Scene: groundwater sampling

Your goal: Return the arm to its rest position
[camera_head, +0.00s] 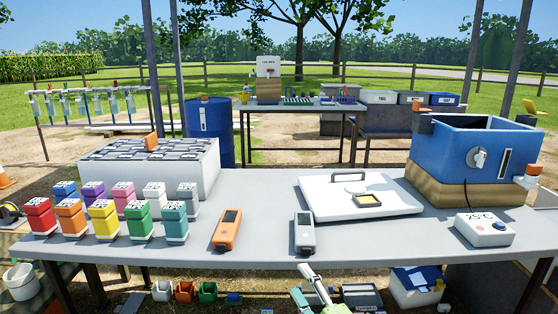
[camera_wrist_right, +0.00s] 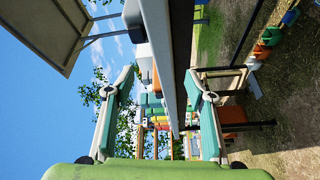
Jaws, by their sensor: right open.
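My right gripper (camera_head: 306,285) shows at the bottom centre of the head view, in front of the grey table's (camera_head: 260,230) near edge. In the right wrist view its two teal-and-white fingers (camera_wrist_right: 160,95) stand wide apart, with nothing held between them. The wrist picture is turned on its side, and the table's edge (camera_wrist_right: 167,55) runs up between the fingers in the picture. My left gripper is in neither view.
Small bins (camera_head: 185,291) and a white box (camera_head: 415,290) are below.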

